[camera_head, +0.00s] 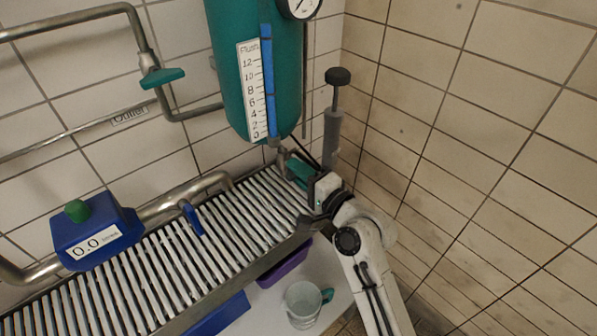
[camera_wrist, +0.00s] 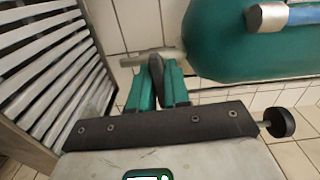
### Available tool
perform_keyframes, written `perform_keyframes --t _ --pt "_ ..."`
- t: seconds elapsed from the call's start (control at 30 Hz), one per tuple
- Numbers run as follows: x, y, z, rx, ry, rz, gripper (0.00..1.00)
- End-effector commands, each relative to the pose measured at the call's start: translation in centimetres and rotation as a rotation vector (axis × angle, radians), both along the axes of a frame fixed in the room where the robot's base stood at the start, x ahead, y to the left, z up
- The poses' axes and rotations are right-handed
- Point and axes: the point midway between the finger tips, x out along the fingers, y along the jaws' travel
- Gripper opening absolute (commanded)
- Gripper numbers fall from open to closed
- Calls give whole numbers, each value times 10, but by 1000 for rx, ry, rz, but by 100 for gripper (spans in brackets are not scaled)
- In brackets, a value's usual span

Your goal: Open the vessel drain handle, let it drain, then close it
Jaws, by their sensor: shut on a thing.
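The teal vessel (camera_head: 228,70) hangs on the tiled wall, with a numbered scale (camera_head: 253,95) and a blue level tube (camera_head: 268,85) on its front. The blue runs along the whole visible tube. My gripper (camera_head: 288,163) is at the vessel's bottom outlet. In the wrist view, the teal fingers of my gripper (camera_wrist: 158,88) are shut on the dark drain handle (camera_wrist: 156,66), on a short metal pipe (camera_wrist: 135,60) below the vessel (camera_wrist: 210,45). In the head view my gripper mostly hides the handle. I cannot tell whether liquid flows.
A slatted metal rack (camera_head: 180,255) runs below. On the left are a blue meter (camera_head: 95,235) reading 0.0, a blue-handled valve (camera_head: 191,218) and a green outlet handle (camera_head: 162,77). A cup (camera_head: 302,303) and a purple bin (camera_head: 285,264) stand lower down. The tiled wall is close at right.

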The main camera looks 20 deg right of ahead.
Motion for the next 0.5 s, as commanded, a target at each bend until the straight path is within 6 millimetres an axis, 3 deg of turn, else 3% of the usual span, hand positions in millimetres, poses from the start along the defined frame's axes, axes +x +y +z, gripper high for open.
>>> perform_keyframes --t 0.5 --pt "0 0 -4 -389 -125 2 0"
